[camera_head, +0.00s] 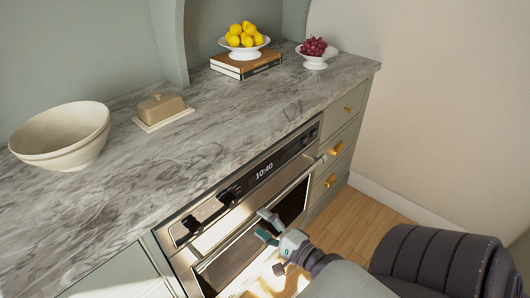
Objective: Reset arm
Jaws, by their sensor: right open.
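My right gripper (266,227) shows at the bottom centre, in front of the oven (208,222) and below the counter's front edge. Its fingers are apart and I see nothing held between them. My right arm (440,262) comes in from the lower right, with a dark ribbed section. I cannot tell whether the gripper touches the oven front. My left gripper and left arm are not in the picture.
The marble counter (215,130) carries a cream bowl (62,138), a butter dish (162,108), books (246,64) under a bowl of lemons (245,54), and a bowl of grapes (315,60). Drawers (342,145) stand right of the oven. The wooden floor (355,215) shows bare nearby.

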